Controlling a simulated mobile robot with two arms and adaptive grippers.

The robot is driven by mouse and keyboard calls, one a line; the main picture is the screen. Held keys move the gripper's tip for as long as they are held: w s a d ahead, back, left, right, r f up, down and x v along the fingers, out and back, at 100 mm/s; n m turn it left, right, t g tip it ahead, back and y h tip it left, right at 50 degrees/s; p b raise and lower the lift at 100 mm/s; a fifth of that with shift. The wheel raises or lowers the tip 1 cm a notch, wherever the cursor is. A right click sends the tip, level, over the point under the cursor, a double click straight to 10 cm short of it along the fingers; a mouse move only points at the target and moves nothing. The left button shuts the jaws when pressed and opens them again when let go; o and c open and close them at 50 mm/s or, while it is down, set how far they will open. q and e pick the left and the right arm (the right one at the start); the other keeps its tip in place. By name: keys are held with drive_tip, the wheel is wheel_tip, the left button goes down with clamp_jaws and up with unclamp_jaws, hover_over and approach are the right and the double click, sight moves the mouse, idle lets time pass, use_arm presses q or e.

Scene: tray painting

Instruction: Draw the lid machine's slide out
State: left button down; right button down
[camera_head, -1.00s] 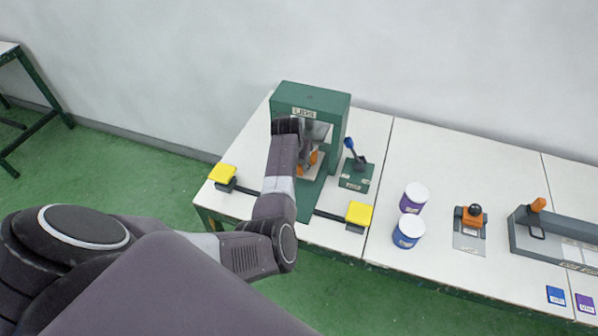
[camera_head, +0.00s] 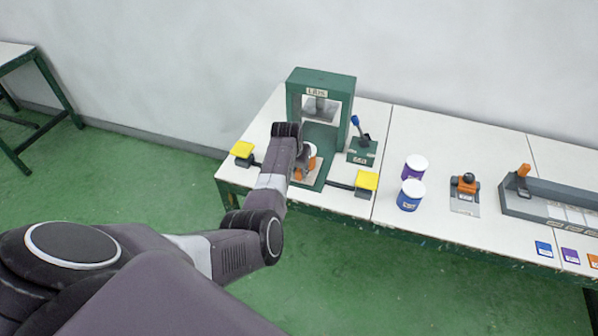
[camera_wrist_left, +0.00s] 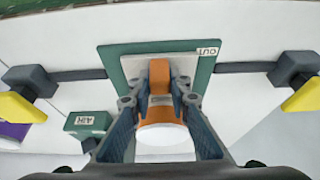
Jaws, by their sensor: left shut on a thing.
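The lid machine (camera_head: 348,95) is a green frame labelled LIDS, standing on the bench in the head view. Its slide has an orange handle (camera_wrist_left: 159,75), which in the left wrist view stands over a pale plate (camera_wrist_left: 133,66) on the green base (camera_wrist_left: 112,55) by the OUT label (camera_wrist_left: 208,51). My left gripper (camera_head: 305,163) is shut on this handle, in front of the frame's opening. A tin with a white lid (camera_wrist_left: 165,138) and an orange band sits right beside the handle. The fingers partly hide handle and tin. My right gripper is out of view.
Yellow pads (camera_head: 242,149) and (camera_head: 367,180) flank the machine. The AIR lever box (camera_head: 362,151) stands at its right. A purple tin (camera_head: 414,168) and a blue tin (camera_head: 410,195) stand further right, then an orange-handled device (camera_head: 465,192) and a grey rail (camera_head: 560,200).

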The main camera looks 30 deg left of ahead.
use_arm(q)
drive_tip(key=shift+s+f, duration=0.15)
drive_tip(key=shift+s, duration=0.05)
drive_tip(key=c, duration=1.8)
unclamp_jaws()
drive_tip(key=shift+s, duration=0.1)
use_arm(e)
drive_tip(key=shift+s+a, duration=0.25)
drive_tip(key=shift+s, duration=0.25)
use_arm(q)
drive_tip(key=shift+s+d+r, duration=0.1)
drive_tip(key=shift+r, duration=0.6)
drive_tip(key=v, duration=1.1)
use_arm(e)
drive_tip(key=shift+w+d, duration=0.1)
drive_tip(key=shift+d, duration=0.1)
use_arm(q)
drive_tip(key=shift+s+f, duration=0.1)
